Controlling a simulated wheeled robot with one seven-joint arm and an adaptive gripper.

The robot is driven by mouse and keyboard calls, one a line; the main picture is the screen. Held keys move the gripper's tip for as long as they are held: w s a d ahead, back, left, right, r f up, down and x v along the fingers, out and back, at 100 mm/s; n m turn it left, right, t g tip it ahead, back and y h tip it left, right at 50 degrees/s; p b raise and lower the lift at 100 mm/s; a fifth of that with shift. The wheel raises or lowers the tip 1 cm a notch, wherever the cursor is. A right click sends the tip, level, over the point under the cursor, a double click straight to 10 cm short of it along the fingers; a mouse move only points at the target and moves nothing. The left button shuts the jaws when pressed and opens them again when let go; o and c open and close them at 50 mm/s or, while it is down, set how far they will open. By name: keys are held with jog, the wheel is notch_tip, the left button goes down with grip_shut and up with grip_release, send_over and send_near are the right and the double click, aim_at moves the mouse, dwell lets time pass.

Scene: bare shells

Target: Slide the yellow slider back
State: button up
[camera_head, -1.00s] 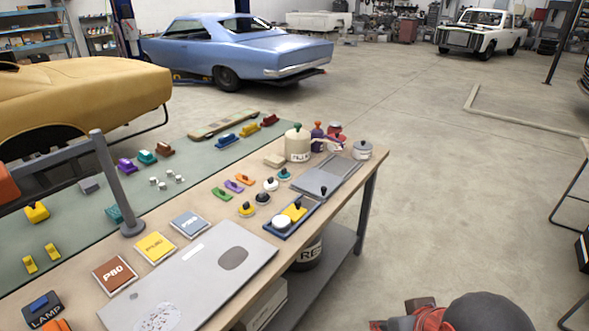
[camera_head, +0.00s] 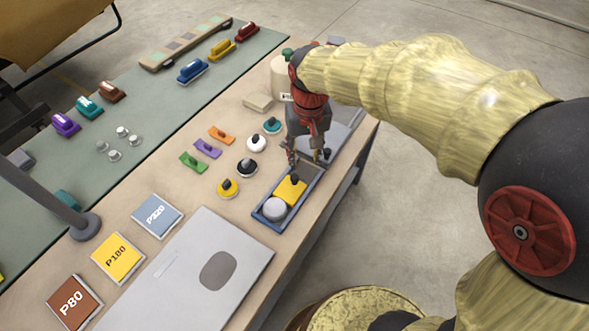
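The yellow slider (camera_head: 289,191) is a flat yellow block with a dark knob, in a blue-rimmed tray (camera_head: 257,214) near the table's right edge. A round white-grey piece (camera_head: 275,209) sits in the same tray, at the slider's near side. My gripper (camera_head: 307,160) points down over the far end of the tray, just beyond the yellow slider. Its two fingers look spread apart, with nothing seen between them. I cannot tell whether a finger touches the slider's knob.
Round knobbed pieces, yellow (camera_head: 228,187), black (camera_head: 247,167), white (camera_head: 256,143) and teal (camera_head: 272,125), stand left of the tray. A grey panel (camera_head: 190,275) lies nearer. A cream canister (camera_head: 282,75) stands behind my gripper.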

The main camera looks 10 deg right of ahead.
aim_at(295, 177)
jog(key=shift+g, duration=0.4)
jog(key=f, duration=0.1)
jog(key=w+a+f, duration=0.1)
jog(key=a+f, duration=0.1)
jog(key=shift+w+a+f, duration=0.15)
jog(key=shift+w+a, duration=0.05)
jog(key=shift+w, duration=0.2)
notch_tip(295, 177, down, 8)
jog(key=b, duration=0.2)
jog(key=shift+s+r+b, duration=0.1)
jog(key=shift+r+b, duration=0.15)
jog(key=shift+b, duration=0.05)
jog(key=c, duration=0.3)
grip_shut()
